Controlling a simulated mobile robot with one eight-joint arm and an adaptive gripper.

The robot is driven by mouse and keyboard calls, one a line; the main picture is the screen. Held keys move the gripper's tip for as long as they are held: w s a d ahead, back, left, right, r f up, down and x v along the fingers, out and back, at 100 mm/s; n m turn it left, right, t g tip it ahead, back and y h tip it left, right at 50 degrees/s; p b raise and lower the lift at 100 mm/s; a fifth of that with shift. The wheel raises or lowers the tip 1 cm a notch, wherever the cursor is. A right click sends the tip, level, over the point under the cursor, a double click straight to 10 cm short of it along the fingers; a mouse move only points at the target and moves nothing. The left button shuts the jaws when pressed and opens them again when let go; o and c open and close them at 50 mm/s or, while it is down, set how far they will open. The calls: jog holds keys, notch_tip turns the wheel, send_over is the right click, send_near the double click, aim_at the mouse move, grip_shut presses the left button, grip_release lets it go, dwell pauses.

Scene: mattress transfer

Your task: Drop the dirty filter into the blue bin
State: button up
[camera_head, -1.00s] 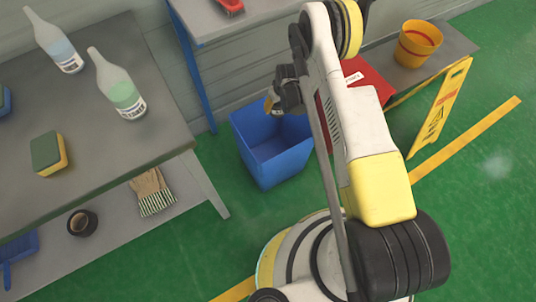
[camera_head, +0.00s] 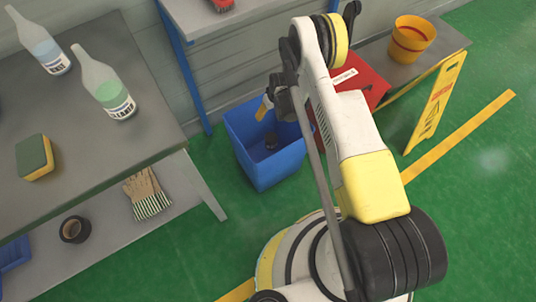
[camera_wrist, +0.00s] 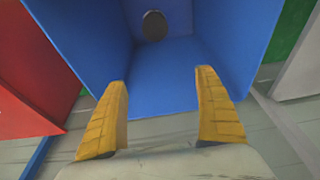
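The blue bin (camera_head: 270,172) stands on the green floor between the grey bench and the red box. The dark round filter (camera_head: 271,141) is inside the bin, apart from my gripper (camera_head: 265,107); I cannot tell whether it is falling or resting. My gripper is above the bin's opening. In the wrist view, the two yellow fingers of my gripper (camera_wrist: 161,78) are spread open with nothing between them. Beyond them are the blue walls of the bin (camera_wrist: 234,40) and the small dark filter (camera_wrist: 155,26).
A grey bench (camera_head: 120,155) at left holds two bottles and a sponge (camera_head: 35,157). A red box (camera_head: 355,78) and a yellow floor sign (camera_head: 437,105) stand to the right.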

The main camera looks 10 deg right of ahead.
jog(key=v, duration=1.2)
jog(key=shift+s, duration=0.1)
